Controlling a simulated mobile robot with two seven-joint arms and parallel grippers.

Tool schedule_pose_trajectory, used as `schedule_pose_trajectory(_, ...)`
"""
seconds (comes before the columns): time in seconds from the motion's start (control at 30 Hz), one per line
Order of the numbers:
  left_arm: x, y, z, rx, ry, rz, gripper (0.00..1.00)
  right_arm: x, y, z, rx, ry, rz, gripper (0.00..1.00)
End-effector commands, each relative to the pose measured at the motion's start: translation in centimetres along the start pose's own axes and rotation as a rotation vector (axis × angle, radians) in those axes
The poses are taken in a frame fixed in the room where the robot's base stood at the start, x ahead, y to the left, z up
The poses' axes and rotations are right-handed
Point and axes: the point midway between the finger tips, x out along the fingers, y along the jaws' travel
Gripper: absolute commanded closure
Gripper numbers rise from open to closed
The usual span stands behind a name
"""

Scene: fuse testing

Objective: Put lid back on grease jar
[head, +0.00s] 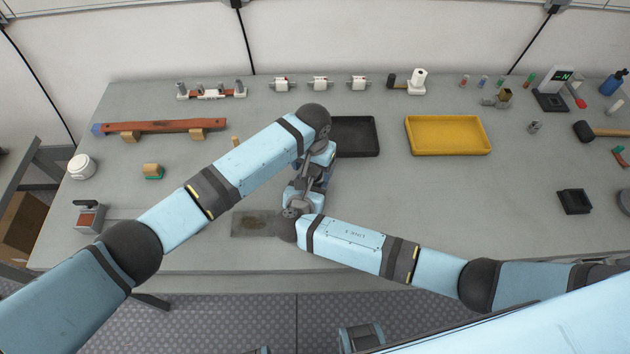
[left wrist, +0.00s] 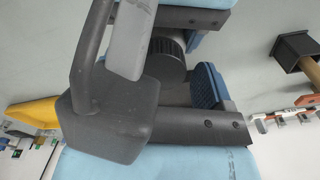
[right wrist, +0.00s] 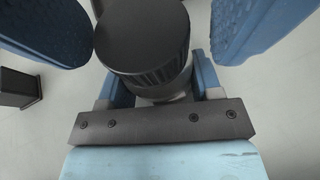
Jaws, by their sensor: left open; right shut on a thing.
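The black ribbed lid (right wrist: 145,38) shows in the right wrist view, on top of a pale jar body (right wrist: 165,99) that is mostly hidden. I cannot tell whether the lid is fully seated. My right gripper (head: 300,198) is shut on the jar, its blue fingers on either side just below the lid. My left gripper (head: 318,162) is open, its larger blue fingers standing to both sides of the lid, apart from it. The dark ribbed lid also shows in the left wrist view (left wrist: 166,58), partly behind a grey bracket. In the head view my arms hide jar and lid.
A black tray (head: 357,137) and a yellow tray (head: 448,135) lie behind and right of the grippers. A grey plate (head: 250,223) lies near the front edge. A white tub (head: 82,167) stands at the far left.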

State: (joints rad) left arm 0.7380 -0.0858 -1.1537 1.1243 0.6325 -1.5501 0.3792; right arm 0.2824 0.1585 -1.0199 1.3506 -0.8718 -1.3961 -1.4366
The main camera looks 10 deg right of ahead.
Motion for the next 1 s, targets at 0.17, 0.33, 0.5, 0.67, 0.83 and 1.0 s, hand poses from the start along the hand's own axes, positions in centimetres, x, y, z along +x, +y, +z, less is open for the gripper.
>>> schedule_pose_trajectory(0.17, -1.9, 0.0, -0.1, 0.0, 0.003, 0.001, 0.24, 0.0, 0.0, 0.0, 0.0, 0.0, 0.0, 1.0)
schedule_pose_trajectory(0.33, -3.9, 0.0, 0.0, 0.0, 0.001, 0.0, 0.24, 0.0, 0.0, 0.0, 0.0, 0.0, 0.0, 1.0)
schedule_pose_trajectory(0.5, -4.5, 0.0, 0.0, -0.001, 0.001, 0.0, 0.24, 0.0, 0.0, 0.0, 0.0, 0.0, 0.0, 1.0)
schedule_pose_trajectory(0.67, -4.5, 0.0, 0.0, -0.001, 0.001, 0.0, 0.24, 0.0, 0.0, 0.0, 0.0, 0.0, 0.0, 1.0)
schedule_pose_trajectory(0.83, -5.3, 0.3, -0.1, -0.093, 0.004, 0.004, 0.29, 0.0, 0.0, 0.0, 0.0, 0.0, 0.0, 1.0)
schedule_pose_trajectory(1.0, -7.0, 0.4, -0.1, -0.338, 0.003, 0.006, 0.29, 0.0, 0.0, 0.0, 0.0, 0.0, 0.0, 1.0)
